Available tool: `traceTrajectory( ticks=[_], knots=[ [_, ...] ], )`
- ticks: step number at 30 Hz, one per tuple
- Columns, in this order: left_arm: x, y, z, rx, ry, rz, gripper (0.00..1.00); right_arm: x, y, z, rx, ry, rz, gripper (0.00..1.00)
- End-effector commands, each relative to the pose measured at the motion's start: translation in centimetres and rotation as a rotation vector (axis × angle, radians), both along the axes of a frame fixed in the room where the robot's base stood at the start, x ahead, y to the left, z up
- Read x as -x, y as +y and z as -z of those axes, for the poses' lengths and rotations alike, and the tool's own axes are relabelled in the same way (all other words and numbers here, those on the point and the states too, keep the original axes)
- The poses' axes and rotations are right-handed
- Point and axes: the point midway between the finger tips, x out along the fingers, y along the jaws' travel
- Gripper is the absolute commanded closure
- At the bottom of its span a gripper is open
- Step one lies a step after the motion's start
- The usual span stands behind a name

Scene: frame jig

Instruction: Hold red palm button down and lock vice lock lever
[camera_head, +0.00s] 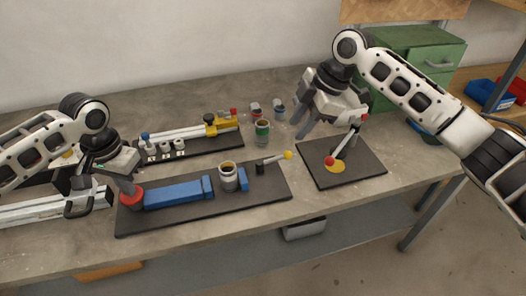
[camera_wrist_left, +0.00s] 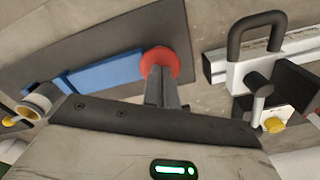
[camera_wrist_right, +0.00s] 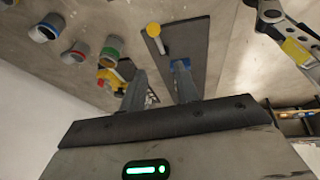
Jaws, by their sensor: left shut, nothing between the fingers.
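The red palm button (camera_head: 137,203) is at the left end of the dark vice board (camera_head: 205,214). My left gripper (camera_head: 130,190) is shut and empty, its tips pointing down at the button top; they appear to touch it. The button also shows in the left wrist view (camera_wrist_left: 160,60). The blue vice (camera_head: 175,194) has a can (camera_head: 228,175) at its blue jaw. The lever with a yellow knob (camera_head: 287,155), apparently the vice lock lever, is at the board's right end. My right gripper (camera_head: 316,121) is open and empty, above and right of it; the knob shows beyond its fingers (camera_wrist_right: 159,78).
A second board (camera_head: 365,171) at right carries a red-knobbed lever and yellow disc. A toggle clamp board (camera_head: 195,149) and several small cans, one green (camera_head: 262,131), stand behind the vice. A green cabinet (camera_head: 428,58) is at the back right.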

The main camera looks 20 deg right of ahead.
Motion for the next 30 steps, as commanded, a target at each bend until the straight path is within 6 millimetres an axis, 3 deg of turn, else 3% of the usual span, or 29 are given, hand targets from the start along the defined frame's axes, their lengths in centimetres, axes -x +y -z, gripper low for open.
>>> traceTrajectory(
  ticks=[1, 7, 21, 30],
  knots=[
    [0.4, -0.1, 0.9, -0.002, 0.013, 0.002, 1.00, 0.2, -0.6, -0.1, -0.003, -0.019, -0.034, 0.68],
    [0.4, -0.1, 0.9, -0.001, 0.012, 0.002, 1.00, 0.3, -0.8, 0.4, -0.006, -0.053, -0.097, 0.68],
    [0.4, -0.1, 0.9, -0.001, 0.012, 0.002, 1.00, -1.2, 2.6, 8.2, -0.006, -0.053, -0.096, 0.68],
    [0.4, -0.1, 0.9, -0.001, 0.012, 0.003, 1.00, -1.6, 3.4, 10.3, -0.006, -0.054, -0.095, 0.68]
  ],
)
